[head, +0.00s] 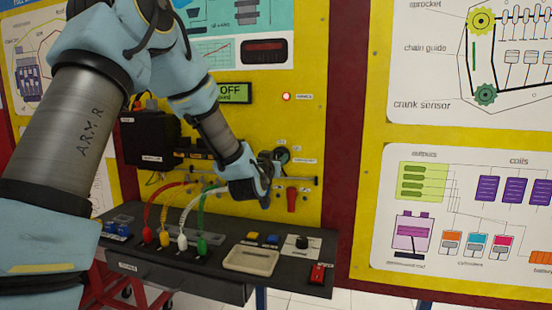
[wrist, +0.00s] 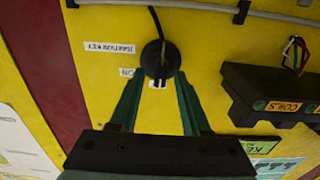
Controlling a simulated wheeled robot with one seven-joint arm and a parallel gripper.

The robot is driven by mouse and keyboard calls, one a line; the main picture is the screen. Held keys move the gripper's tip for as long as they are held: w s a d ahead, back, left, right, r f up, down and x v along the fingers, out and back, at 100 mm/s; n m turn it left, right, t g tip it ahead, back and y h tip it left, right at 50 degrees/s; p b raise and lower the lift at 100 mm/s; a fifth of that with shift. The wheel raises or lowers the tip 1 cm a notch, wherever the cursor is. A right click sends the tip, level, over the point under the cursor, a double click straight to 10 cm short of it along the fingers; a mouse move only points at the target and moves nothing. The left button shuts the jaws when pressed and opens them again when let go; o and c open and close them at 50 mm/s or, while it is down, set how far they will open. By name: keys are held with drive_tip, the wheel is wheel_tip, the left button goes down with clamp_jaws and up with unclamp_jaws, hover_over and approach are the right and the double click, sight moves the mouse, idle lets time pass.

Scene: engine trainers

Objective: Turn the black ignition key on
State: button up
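The black ignition key (wrist: 160,59) shows in the wrist view as a round black knob with a ridge on the yellow panel. An upside-down "IGNITION KEY" label (wrist: 110,48) is beside it, and a small "ON" label (wrist: 127,72) is near its edge. My gripper (wrist: 158,80) is open, with its two green fingers pointing at the panel, one to either side of the key's lower part. I see no clear contact. In the head view my gripper (head: 267,172) is close to the panel, and I cannot clearly make out the key there.
A display (head: 233,92) reads "OFF", and a red lamp (head: 286,97) is to its right. Below is a dark bench (head: 215,281) with coloured cables (head: 164,215), a cream tray (head: 251,260) and a red switch (head: 318,273). A black block (wrist: 265,95) juts out right of my fingers in the wrist view.

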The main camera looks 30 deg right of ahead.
clamp_jaws()
idle(0.3)
drive_tip(key=shift+f+m+b, duration=0.15)
drive_tip(key=shift+m+b, duration=0.15)
drive_tip(key=shift+b, duration=0.35)
drive_tip(key=shift+s+d+f+m+b, duration=0.1)
drive_tip(key=shift+s+d+m+b, duration=0.05)
drive_tip(key=shift+m+b, duration=2.85)
drive_tip(key=shift+s+d+m+b, duration=0.1)
drive_tip(key=shift+m+b, duration=2.5)
drive_tip(key=shift+b, duration=0.8)
drive_tip(key=shift+o, duration=0.3)
unclamp_jaws()
